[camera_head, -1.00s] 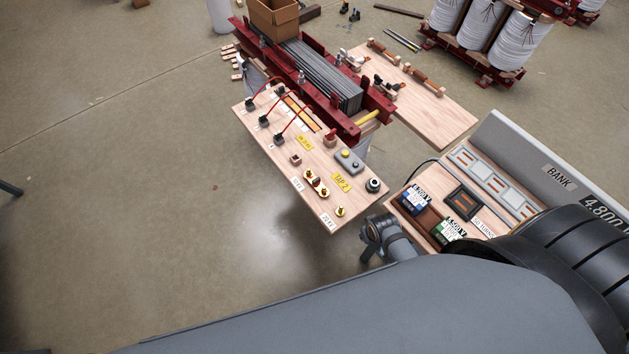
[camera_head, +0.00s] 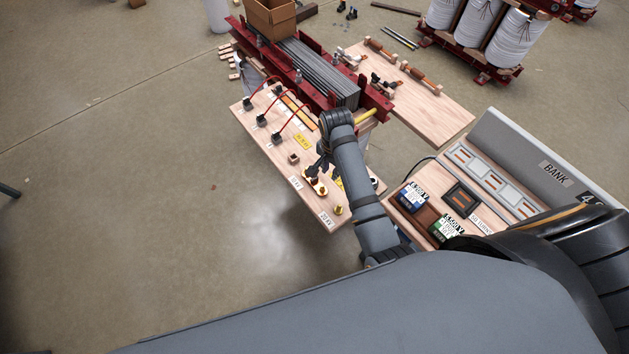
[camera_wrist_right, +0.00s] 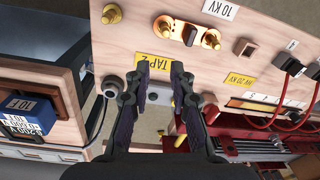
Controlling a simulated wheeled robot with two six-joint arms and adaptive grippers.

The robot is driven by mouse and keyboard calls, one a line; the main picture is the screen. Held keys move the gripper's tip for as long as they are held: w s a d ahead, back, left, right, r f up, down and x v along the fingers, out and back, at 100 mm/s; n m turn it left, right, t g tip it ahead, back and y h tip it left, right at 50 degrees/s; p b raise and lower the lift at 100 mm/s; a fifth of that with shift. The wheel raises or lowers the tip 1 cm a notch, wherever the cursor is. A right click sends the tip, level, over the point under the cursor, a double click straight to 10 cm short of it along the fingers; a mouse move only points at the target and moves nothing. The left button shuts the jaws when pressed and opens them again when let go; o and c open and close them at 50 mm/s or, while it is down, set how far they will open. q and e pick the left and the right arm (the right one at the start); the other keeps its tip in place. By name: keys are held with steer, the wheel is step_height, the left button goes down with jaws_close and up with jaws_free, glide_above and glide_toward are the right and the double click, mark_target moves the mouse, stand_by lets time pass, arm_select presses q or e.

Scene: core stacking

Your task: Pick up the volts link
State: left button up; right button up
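A pale link with brass ends and a dark middle grip, which I take for the volts link, lies on brass studs on the wooden panel. It shows in the wrist view (camera_wrist_right: 188,34), beside the 10 KV label, and partly behind my gripper in the head view (camera_head: 321,188). My right gripper (camera_head: 321,166) hangs over the panel near the link. In the wrist view its two dark fingers (camera_wrist_right: 163,72) are apart with nothing between them, over the TAP 2 label, and the link lies beyond their tips. My left gripper is not in view.
A red-framed core (camera_head: 340,90) stands behind. To the right, a bank console (camera_head: 515,160) holds a blue block (camera_head: 411,196) and a green block (camera_head: 446,229).

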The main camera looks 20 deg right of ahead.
steer(key=w+a+r+m, duration=0.1)
steer(key=w+a+m, duration=0.2)
steer(key=w+a, duration=0.1)
glide_above(314, 180)
steer(key=shift+g, duration=0.4)
steer(key=f, duration=0.4)
steer(key=shift+w+d+f, duration=0.2)
steer(key=shift+d+f, duration=0.05)
steer(key=shift+d, duration=0.1)
step_height(314, 180, down, 6)
steer(key=shift+w+a+r, duration=0.15)
steer(key=shift+r, duration=0.05)
jaws_close()
